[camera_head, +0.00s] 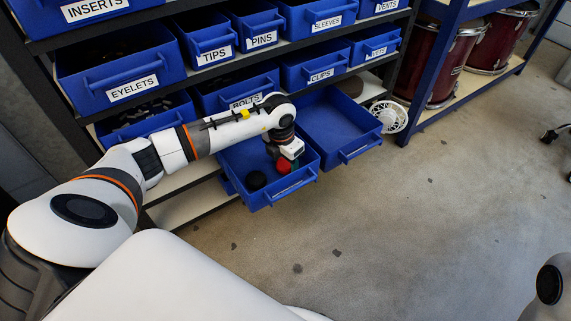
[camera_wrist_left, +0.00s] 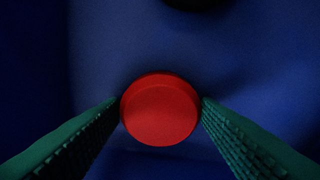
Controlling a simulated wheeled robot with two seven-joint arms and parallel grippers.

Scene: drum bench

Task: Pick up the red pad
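The red pad (camera_head: 283,167) is in the open blue drawer (camera_head: 262,201) below the shelves. My left gripper (camera_head: 290,163) points down into this drawer, right at the pad. In the left wrist view the round red pad (camera_wrist_left: 160,110) sits between the two green ridged fingers of my left gripper (camera_wrist_left: 160,103). Both fingertips meet its sides, so the gripper looks shut on it. I cannot tell whether the pad still touches the drawer floor. My right gripper is not in view.
A black round piece (camera_head: 256,180) lies in the same drawer, left of the red pad. An empty pulled-out blue drawer (camera_head: 335,125) is to the right. Labelled bins (camera_head: 120,75) fill the shelves above. A white fan (camera_head: 390,116) stands beyond. The floor in front is clear.

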